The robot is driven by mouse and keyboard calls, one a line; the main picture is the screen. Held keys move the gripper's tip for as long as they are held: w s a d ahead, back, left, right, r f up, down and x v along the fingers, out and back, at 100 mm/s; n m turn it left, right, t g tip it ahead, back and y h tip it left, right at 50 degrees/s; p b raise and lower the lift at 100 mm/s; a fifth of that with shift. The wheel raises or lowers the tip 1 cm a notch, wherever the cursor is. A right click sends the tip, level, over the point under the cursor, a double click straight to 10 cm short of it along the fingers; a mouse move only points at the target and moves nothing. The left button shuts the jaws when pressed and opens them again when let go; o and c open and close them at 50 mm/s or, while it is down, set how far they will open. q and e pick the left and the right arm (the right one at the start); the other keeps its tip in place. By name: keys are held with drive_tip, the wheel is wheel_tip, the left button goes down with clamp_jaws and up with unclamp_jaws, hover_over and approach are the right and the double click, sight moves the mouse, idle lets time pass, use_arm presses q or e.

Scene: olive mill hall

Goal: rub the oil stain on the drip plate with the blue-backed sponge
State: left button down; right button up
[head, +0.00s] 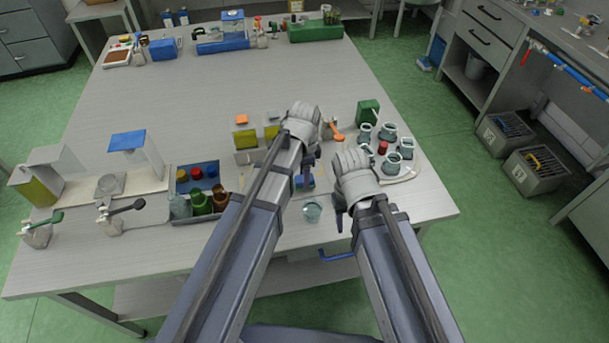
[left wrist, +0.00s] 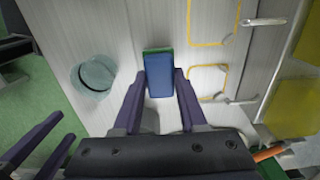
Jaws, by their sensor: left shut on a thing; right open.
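My left gripper (head: 306,178) is shut on the blue-backed sponge (head: 304,183), low over the front middle of the table. In the left wrist view the sponge (left wrist: 158,75) sits between the two dark fingers, blue back facing me, with a green edge at its far end. I cannot tell whether it touches the surface below. My right gripper (head: 342,217) is open and empty, to the right, near the table's front edge; its fingers also show in the left wrist view (left wrist: 38,145). I cannot surely make out the drip plate or the oil stain.
A glass cup (head: 313,212) stands close to both grippers. Yellow containers (head: 245,138) stand behind left, a blue tray of bottles (head: 183,185) further left. Several grey-lidded jars (head: 405,148) and a green box (head: 368,112) stand right. The table's middle back is clear.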

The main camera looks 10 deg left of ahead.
use_arm(q)
drive_tip(key=shift+r+p, duration=1.8)
drive_tip(key=shift+r, duration=0.4)
drive_tip(key=shift+r, duration=0.1)
wheel_tip(320, 180, up, 3)
drive_tip(key=p, duration=0.3)
